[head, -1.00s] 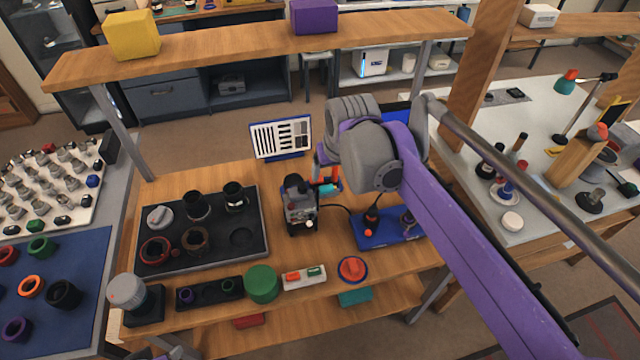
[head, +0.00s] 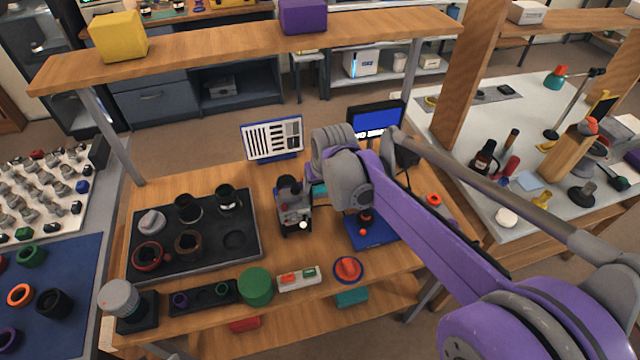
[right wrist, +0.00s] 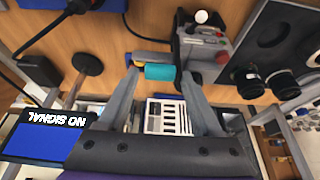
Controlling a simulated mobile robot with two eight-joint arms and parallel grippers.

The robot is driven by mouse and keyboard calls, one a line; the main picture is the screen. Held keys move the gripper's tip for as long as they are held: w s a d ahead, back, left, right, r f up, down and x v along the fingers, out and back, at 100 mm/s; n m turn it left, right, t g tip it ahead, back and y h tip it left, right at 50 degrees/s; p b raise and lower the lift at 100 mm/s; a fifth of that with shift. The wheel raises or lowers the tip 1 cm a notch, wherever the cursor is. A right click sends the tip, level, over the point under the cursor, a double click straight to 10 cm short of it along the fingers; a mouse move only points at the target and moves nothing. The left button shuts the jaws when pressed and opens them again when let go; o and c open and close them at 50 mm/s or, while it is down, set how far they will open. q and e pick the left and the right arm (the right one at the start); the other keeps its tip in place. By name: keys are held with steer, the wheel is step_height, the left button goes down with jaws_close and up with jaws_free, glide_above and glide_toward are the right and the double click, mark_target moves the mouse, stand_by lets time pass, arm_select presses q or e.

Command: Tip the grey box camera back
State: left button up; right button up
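The grey box camera (head: 294,208), a small grey body with a dark top, a red button and a white knob, stands on the wooden bench in the head view. It also shows at the top of the right wrist view (right wrist: 205,45). A teal cylinder (right wrist: 160,72) sticks out beside it, with a yellow piece just behind. My right gripper (right wrist: 160,76) has its fingers apart, one on each side of the teal cylinder, with gaps visible. In the head view my right wrist hides most of this gripper. My left gripper is not clearly seen.
A black parts tray (head: 215,252) lies left of the camera, and a blue tray (head: 372,236) lies right. A monitor (head: 374,120) reading "NO SIGNAL" and a chart panel (head: 272,138) stand behind. A green cylinder (head: 255,286) and a red button (head: 348,268) sit in front. A shelf spans above.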

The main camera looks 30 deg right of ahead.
arm_select(q)
steer(key=shift+a, duration=0.1)
arm_select(e)
jaws_close()
steer(key=s+a+f+t+b, duration=0.1)
steer(key=s+f+t+b, duration=0.1)
steer(key=s+f+t, duration=0.1)
steer(key=s+a+f+t+h+b, duration=0.1)
steer(key=s+f+t+b, duration=0.1)
steer(key=s, duration=0.3)
steer(key=s+a+f+t+h+b, duration=0.1)
steer(key=s+f+t+b, duration=0.2)
steer(key=s+f+t, duration=0.1)
steer(key=shift+s, duration=0.25)
arm_select(q)
step_height(320, 180, down, 11)
steer(key=s+b, duration=0.2)
steer(key=shift+s, duration=0.4)
arm_select(e)
steer(key=shift+s+f, duration=0.2)
steer(key=shift+f, duration=0.65)
steer(key=shift+s+f, duration=0.15)
steer(key=shift+f, duration=0.65)
arm_select(q)
steer(key=shift+a+r, duration=0.1)
